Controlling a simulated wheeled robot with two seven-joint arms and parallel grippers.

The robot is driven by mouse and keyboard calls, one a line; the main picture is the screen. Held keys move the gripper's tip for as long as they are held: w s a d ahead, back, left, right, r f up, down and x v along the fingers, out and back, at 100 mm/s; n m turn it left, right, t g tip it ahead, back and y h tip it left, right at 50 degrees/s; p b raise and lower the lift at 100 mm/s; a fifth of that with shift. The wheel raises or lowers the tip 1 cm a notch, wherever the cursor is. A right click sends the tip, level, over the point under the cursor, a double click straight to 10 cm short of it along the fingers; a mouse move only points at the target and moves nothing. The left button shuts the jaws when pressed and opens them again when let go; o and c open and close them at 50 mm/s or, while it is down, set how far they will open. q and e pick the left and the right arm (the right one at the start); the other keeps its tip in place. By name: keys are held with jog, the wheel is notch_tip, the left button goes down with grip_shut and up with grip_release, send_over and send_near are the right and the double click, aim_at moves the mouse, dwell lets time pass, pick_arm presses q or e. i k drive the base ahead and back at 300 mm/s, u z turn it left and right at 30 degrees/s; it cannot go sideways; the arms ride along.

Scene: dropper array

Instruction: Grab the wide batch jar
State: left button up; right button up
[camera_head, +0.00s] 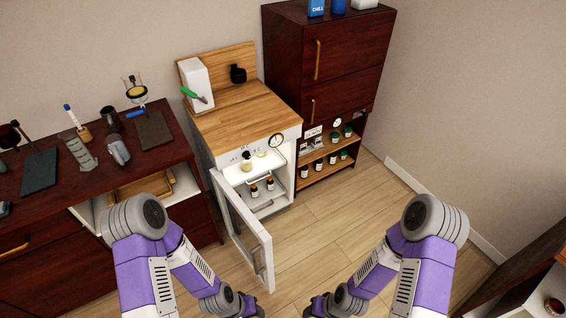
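I cannot tell for sure which vessel is the wide batch jar. A pale, round-bodied vessel (246,164) stands on the upper shelf of the lit white cabinet (236,182), whose door (243,232) hangs open. Small dark bottles (254,190) with white labels stand on its lower shelf. Several dark labelled jars (318,166) stand on the shelves of the tall dark cabinet to the right. My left gripper (254,308) and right gripper (310,308) are low at the bottom centre, in front of the open door and away from the jars. Their fingers are small and partly cut off.
A dark counter (184,136) on the left holds a clipboard, a glass dropper stand and several tools. Another dark shelf unit (525,275) with a white item stands at lower right. The wooden floor (350,215) between is clear.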

aim_at(246, 165)
jog(key=z, duration=0.85)
jog(key=i, duration=2.8)
jog(key=u, duration=3.5)
jog(key=i, duration=0.55)
jog(key=u, duration=0.05)
